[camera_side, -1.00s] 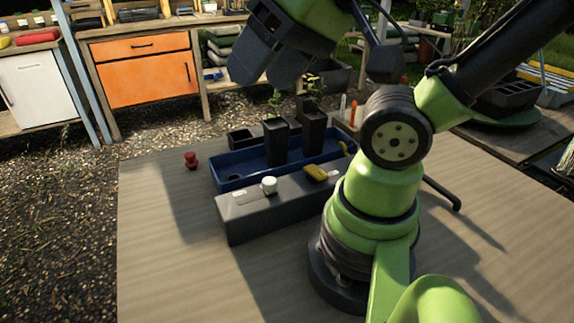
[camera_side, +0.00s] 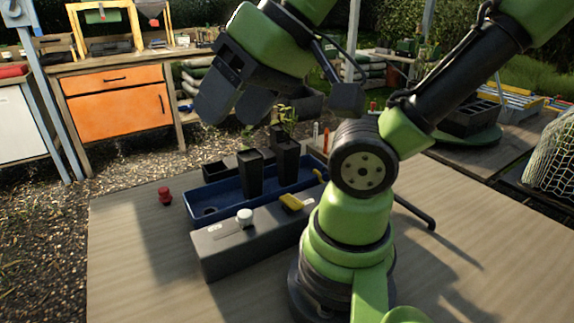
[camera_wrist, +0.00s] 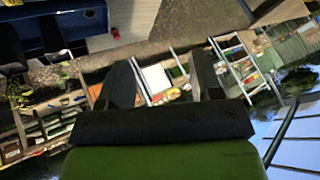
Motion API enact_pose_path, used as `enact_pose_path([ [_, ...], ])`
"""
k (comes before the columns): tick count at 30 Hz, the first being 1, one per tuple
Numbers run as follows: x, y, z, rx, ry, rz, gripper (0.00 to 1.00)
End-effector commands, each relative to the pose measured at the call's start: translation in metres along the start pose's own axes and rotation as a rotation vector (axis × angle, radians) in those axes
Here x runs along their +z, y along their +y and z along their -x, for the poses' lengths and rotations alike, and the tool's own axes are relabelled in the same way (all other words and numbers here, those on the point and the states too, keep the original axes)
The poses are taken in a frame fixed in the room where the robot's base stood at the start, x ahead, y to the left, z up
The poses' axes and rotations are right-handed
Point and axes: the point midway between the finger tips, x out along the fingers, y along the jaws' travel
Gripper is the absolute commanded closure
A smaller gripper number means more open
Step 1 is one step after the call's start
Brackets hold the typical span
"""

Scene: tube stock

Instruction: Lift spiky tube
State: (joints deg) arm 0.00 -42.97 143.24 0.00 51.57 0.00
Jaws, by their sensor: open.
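Two tall square black tubes stand upright in the blue tray (camera_side: 208,211). The left tube (camera_side: 251,174) has a small, thin green plant at its top, partly hidden near my gripper. The right tube (camera_side: 287,161) carries a taller leafy plant (camera_side: 286,118). Another dark tube shows partly behind them. I cannot tell from the leaves which is the spiky one. My gripper (camera_side: 232,107) is open and empty, above and left of the tubes in the side view. In the wrist view its fingers (camera_wrist: 161,80) are apart with nothing between them.
A long dark grey box (camera_side: 250,237) with a white knob (camera_side: 245,217) and a yellow part (camera_side: 291,202) lies in front of the tray. A red knob (camera_side: 165,196) stands at left. The tabletop (camera_side: 140,270) is clear at front left.

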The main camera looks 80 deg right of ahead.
Motion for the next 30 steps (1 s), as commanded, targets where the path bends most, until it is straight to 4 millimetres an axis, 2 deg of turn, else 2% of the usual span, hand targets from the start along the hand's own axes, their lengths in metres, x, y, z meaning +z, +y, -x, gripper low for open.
enact_pose_path([
  [13, 0.000, 0.000, 0.000, 0.000, 0.000, 0.000, 0.41],
  [14, 0.000, 0.000, 0.000, 0.000, 0.000, 0.000, 0.36],
  [16, 0.000, 0.000, 0.000, 0.000, 0.000, 0.000, 0.20],
  [17, 0.000, 0.000, 0.000, 0.000, 0.000, 0.000, 0.17],
  [26, -0.003, 0.002, -0.001, 0.013, -0.003, 0.012, 0.17],
  [30, -0.021, 0.016, -0.009, 0.114, -0.041, 0.114, 0.17],
])
